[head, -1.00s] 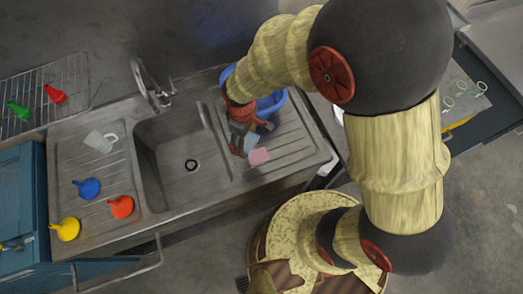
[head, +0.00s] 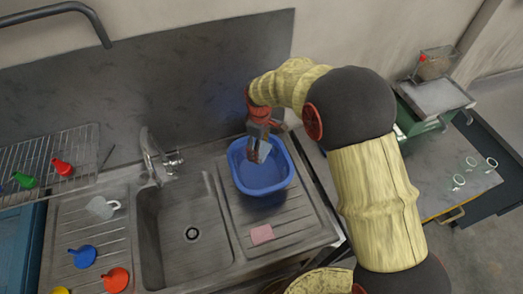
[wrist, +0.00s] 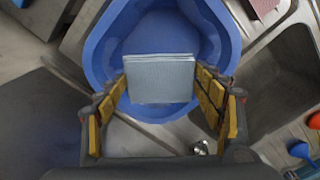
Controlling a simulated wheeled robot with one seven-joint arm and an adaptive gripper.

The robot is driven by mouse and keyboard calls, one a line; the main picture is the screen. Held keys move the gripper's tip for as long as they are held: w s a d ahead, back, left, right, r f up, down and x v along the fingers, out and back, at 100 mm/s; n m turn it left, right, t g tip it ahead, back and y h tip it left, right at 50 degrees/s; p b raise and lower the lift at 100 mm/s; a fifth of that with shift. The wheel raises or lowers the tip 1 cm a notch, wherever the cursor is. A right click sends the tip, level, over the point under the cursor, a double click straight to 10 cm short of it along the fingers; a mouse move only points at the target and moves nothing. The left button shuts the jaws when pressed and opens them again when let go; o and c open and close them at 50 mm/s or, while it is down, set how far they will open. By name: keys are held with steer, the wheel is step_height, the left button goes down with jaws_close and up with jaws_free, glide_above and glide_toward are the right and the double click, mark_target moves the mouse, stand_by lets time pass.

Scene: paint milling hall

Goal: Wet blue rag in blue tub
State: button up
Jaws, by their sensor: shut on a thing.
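The blue tub (head: 240,178) stands on the ribbed drainboard to the right of the sink bowl. It also shows below my gripper in the wrist view (wrist: 95,45). My gripper (head: 258,145) is over the tub, pointing down, shut on a pale blue rag (head: 264,152). In the wrist view the rag (wrist: 160,78) hangs flat between the two yellow-padded fingers, in front of the tub's opening. I cannot tell whether its lower edge touches the tub floor, or whether the tub holds water.
A pink rag (head: 262,235) lies on the drainboard in front of the tub. The faucet (head: 153,155) and empty sink bowl (head: 185,240) are to the left. A wire rack (head: 50,155) stands at the back.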

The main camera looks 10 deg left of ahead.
step_height(320, 180, down, 10)
steer(key=b, duration=0.5)
steer(key=shift+r, duration=0.25)
stand_by(0.6)
steer(key=shift+r+p, duration=2.05)
steer(key=shift+r, duration=1.8)
steer(key=shift+r+p, duration=1.1)
steer(key=shift+r, duration=0.9)
